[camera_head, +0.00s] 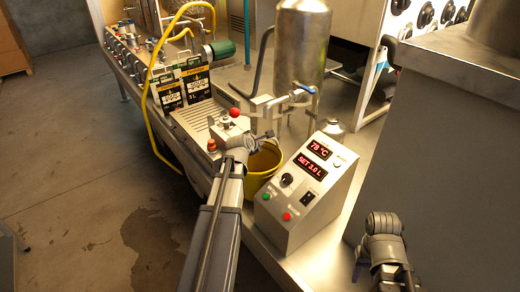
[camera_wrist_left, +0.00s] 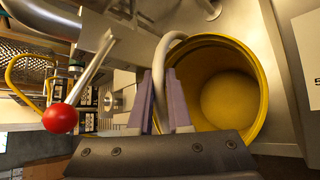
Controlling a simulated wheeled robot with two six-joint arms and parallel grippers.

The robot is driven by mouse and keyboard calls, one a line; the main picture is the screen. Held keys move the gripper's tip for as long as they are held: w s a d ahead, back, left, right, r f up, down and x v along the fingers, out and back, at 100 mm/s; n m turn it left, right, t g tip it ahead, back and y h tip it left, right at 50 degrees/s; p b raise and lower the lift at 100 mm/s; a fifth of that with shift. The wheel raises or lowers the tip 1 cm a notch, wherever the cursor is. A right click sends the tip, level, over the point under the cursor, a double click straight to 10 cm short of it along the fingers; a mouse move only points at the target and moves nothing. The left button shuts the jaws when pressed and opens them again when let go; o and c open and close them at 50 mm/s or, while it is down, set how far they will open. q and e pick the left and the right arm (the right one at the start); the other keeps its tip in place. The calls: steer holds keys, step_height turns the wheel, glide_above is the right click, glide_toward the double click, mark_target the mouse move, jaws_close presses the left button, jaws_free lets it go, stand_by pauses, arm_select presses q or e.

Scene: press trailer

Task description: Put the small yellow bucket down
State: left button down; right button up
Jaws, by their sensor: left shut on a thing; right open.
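The small yellow bucket (camera_head: 263,168) is behind and left of the control box in the head view, partly hidden by my left arm. In the left wrist view the bucket (camera_wrist_left: 228,88) is open toward the camera and looks empty. My left gripper (camera_head: 264,138) is shut on its grey curved handle (camera_wrist_left: 172,50), which runs between the fingers (camera_wrist_left: 167,95). I cannot tell whether the bucket's base touches the metal deck. My right gripper (camera_head: 383,228) is open, low at the right, away from the bucket.
The control box (camera_head: 305,185) with red displays stands close beside the bucket. A steel tank (camera_head: 301,50) stands behind. A red-knobbed lever (camera_wrist_left: 60,117) is near the left gripper. Several labelled cartons (camera_head: 170,95) and a yellow hose (camera_head: 150,90) are at the left.

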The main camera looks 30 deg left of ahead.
arm_select(q)
steer(key=f+b, duration=0.2)
steer(key=f, duration=0.1)
steer(key=shift+w+d, duration=0.1)
steer(key=shift+w, duration=0.1)
steer(key=shift+f, duration=0.1)
steer(key=c, duration=0.8)
jaws_free()
steer(key=shift+c, duration=0.2)
